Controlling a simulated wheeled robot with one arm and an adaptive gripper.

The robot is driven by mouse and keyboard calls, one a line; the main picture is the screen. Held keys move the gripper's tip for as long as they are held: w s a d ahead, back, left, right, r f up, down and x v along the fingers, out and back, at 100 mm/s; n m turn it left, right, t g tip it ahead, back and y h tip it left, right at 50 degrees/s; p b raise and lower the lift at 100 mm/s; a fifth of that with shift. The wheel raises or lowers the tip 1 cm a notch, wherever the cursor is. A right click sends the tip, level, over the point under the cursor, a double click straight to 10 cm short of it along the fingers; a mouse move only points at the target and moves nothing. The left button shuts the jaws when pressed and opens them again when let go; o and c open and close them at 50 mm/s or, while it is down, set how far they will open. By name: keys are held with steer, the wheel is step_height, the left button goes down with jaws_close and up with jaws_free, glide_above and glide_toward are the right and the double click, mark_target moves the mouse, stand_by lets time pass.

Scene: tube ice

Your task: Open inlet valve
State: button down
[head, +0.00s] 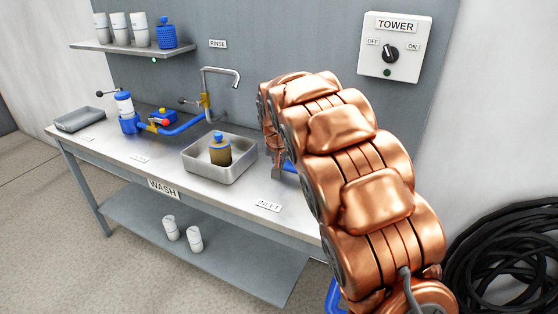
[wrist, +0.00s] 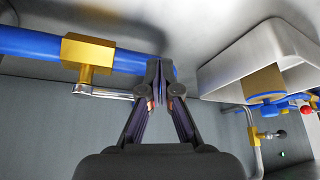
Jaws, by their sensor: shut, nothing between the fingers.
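The inlet valve is a brass block (wrist: 88,52) on a blue pipe (wrist: 30,42), at the upper left of the wrist view, which looks upside down. Its metal lever (wrist: 108,93) runs along the pipe toward my gripper (wrist: 163,72). My gripper is shut and empty, with its fingertips just right of the lever's end and over the pipe's line. I cannot tell whether they touch the lever or pipe. In the head view my gripper (head: 277,172) is low over the bench near the INLET label (head: 268,206). My copper arm hides the valve there; only a bit of blue pipe (head: 289,165) shows.
The TOWER switch box (head: 395,48) is on the wall. Black hose (head: 505,255) coils at the right.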

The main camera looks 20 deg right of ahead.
steer(key=a+v, duration=0.1)
steer(key=v, duration=0.9)
steer(key=s+n+g+y+p, duration=0.1)
steer(key=s+n+g+p, duration=0.2)
steer(key=s, duration=4.2)
steer(key=g+p, duration=0.3)
steer(key=p, duration=0.3)
steer(key=shift+d+f+g+y, duration=0.25)
steer(key=shift+f+g+y, duration=0.05)
steer(key=shift+g, duration=0.1)
